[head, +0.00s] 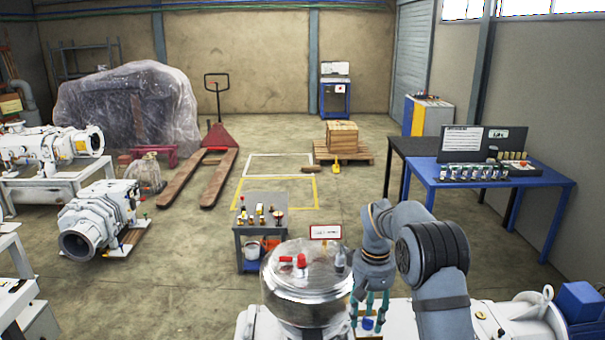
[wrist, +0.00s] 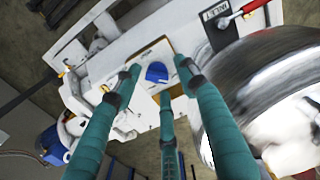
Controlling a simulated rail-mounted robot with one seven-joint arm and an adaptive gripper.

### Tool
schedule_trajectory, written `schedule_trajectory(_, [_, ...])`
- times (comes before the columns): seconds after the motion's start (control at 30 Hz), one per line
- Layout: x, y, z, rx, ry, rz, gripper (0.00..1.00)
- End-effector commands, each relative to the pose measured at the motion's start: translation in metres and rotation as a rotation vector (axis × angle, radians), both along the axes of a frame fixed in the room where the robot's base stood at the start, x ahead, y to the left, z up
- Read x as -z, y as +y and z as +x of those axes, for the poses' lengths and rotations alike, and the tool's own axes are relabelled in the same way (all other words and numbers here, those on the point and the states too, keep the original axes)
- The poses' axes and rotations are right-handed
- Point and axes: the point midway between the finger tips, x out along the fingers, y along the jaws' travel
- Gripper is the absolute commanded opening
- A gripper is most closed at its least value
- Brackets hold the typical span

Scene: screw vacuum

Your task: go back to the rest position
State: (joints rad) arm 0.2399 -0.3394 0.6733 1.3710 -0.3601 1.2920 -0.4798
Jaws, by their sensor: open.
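My gripper (head: 368,316) is at the lower right of the head view, pointing down, with its teal fingers spread and empty. It is just right of a shiny steel vessel (head: 300,312) and above white machinery. In the wrist view the three fingers of my gripper (wrist: 158,82) stand apart around a small blue part (wrist: 156,73) on a white plate. The fingers do not appear to touch the blue part; the exact gap cannot be told. My arm's grey links rise to the right of the vessel.
The steel vessel (wrist: 265,85) lies close on the right in the wrist view, with a red handle (wrist: 254,6) near it. A small tool cart (head: 262,232) stands behind the vessel. A blue workbench (head: 540,182) is at right. Open floor lies beyond.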

Motion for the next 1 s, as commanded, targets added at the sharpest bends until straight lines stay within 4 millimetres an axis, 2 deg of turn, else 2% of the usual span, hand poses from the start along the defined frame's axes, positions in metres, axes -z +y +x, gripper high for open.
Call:
schedule_trajectory(0.6, [0.002,-0.005,-0.001,0.811,-0.001,0.000,0.42])
schedule_trajectory(0.8, [0.001,-0.005,-0.002,0.977,-0.001,0.001,0.42])
schedule_trajectory(1.0, [-0.011,-0.005,-0.001,0.985,0.000,0.001,0.42])
